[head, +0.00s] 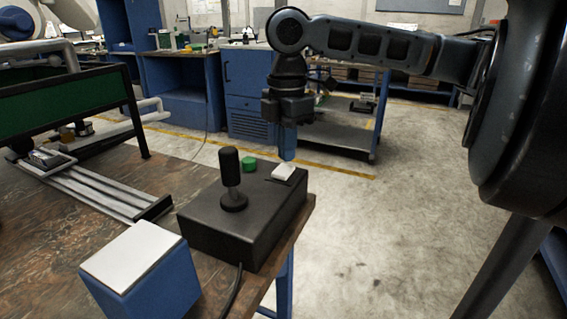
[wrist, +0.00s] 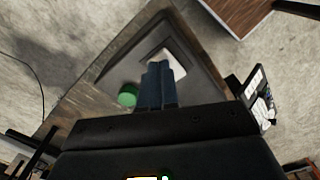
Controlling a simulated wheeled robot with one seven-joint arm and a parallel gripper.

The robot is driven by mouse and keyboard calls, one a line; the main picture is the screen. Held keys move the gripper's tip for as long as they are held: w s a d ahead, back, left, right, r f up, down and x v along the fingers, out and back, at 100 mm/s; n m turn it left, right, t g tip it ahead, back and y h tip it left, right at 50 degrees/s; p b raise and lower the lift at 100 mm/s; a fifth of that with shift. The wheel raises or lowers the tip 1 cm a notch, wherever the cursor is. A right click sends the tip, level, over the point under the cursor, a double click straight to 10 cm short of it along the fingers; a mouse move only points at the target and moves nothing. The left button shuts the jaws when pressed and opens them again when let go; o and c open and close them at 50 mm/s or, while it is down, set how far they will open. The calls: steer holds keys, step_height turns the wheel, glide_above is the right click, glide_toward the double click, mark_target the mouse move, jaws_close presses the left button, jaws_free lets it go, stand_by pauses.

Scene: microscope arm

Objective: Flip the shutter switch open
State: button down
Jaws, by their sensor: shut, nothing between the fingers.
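A black control box (head: 244,222) stands on the wooden table near its right corner. On its top are a black joystick (head: 231,178), a green button (head: 249,164) and a white rocker switch (head: 284,172). My gripper (head: 287,158) is shut, points down and is close to the white switch. In the wrist view, my gripper (wrist: 161,72) covers part of the white switch (wrist: 172,53), with the green button (wrist: 128,95) to its left. I cannot tell whether the fingertips touch the switch, nor which way it is tipped.
A blue block with a white top (head: 143,277) stands at the table's front, left of the box. Metal rails (head: 92,187) and a green panel (head: 62,106) are at the left. Open floor (head: 420,200) lies right of the table.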

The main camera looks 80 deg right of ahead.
mark_target(286, 166)
steer(key=shift+r+p, duration=2.45)
steer(key=shift+r, duration=0.35)
